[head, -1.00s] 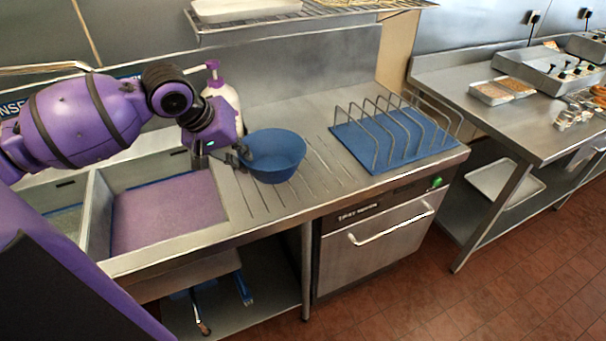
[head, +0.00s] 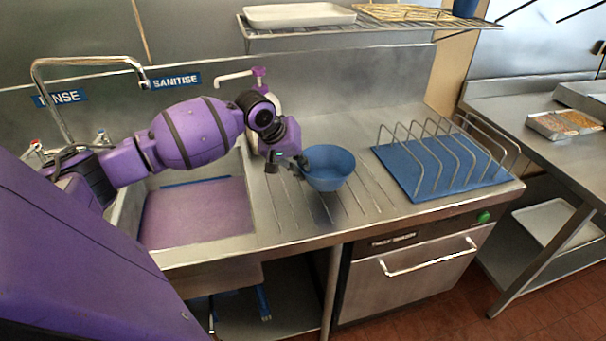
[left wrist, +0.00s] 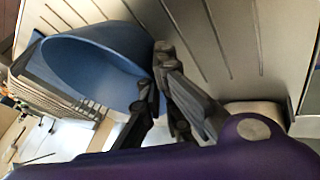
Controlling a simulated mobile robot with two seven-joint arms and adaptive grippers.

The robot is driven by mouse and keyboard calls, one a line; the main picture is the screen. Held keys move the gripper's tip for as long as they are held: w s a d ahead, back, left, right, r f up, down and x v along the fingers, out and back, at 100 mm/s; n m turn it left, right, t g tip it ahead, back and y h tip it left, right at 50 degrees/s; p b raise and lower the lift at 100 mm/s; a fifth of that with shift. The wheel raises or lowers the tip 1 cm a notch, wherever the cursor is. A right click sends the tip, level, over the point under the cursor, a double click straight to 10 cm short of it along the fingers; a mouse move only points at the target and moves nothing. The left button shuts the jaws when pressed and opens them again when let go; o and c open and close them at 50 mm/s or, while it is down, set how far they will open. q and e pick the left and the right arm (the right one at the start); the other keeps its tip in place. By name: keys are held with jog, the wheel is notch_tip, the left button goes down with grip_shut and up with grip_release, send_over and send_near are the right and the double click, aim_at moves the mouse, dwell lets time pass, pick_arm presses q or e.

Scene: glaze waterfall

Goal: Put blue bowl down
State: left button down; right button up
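The blue bowl (head: 330,170) is upright over the grooved steel drainboard, between the sink and the blue rack mat. My left gripper (head: 302,162) is at the bowl's left rim. In the left wrist view my left gripper (left wrist: 160,82) has its dark fingers closed on the edge of the bowl (left wrist: 88,65). The head view does not clearly show whether the bowl's base touches the drainboard (head: 285,205). My right gripper is in neither view.
A wire rack on a blue mat (head: 405,180) stands right of the bowl. A sink with a purple floor (head: 195,215) lies to the left. A bottle with a purple pump (head: 259,75) stands behind my gripper. Grooved drainboard is free around the bowl.

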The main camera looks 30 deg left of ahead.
pick_arm(q)
notch_tip(320, 180, down, 4)
jog(key=shift+w+r, duration=0.1)
jog(key=shift+r, duration=0.15)
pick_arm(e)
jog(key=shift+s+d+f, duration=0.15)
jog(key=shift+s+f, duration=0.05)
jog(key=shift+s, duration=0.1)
pick_arm(q)
jog(key=shift+f, duration=0.1)
jog(key=c, duration=2)
grip_release()
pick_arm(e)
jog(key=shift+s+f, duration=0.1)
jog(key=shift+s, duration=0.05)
